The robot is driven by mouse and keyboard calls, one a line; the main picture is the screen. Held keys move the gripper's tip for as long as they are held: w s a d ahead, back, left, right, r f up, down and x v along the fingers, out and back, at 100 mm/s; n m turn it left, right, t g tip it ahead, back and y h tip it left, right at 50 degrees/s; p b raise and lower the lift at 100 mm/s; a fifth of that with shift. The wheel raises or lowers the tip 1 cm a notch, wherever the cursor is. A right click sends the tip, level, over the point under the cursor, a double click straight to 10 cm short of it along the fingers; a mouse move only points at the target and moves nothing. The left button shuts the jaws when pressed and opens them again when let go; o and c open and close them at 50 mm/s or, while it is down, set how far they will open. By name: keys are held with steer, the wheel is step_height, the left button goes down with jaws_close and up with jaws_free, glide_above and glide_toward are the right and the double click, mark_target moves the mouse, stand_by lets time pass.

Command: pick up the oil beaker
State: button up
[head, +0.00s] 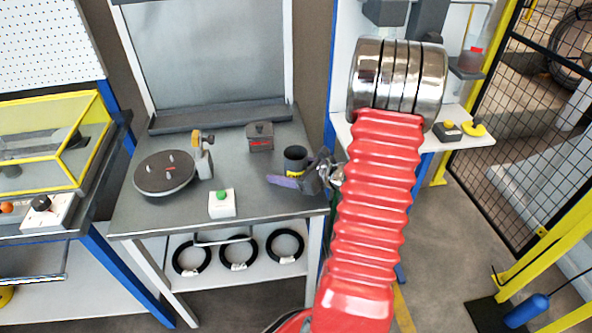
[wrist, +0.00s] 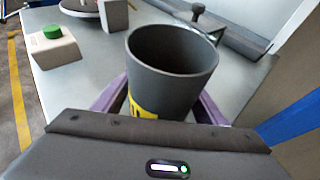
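The oil beaker, taken to be the dark grey cup with a yellow label (head: 295,158), stands upright on the grey workbench near its right side. In the wrist view the beaker (wrist: 172,80) fills the middle, its open rim toward the camera and its lower part hidden by my gripper's body. My gripper (head: 284,181) reaches in low from the right, at the beaker's near side. In the wrist view its purple fingers lie on the left and right of the beaker, spread apart. Contact with the beaker's wall is not clear.
A grey box-like container with a red label (head: 260,138) stands behind and left of the beaker. A dark round turntable (head: 164,173) and a white box with a green button (head: 222,204) are further left.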

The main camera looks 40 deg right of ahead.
steer(key=c, duration=1.1)
steer(key=shift+r, duration=0.2)
steer(key=shift+r, duration=4.75)
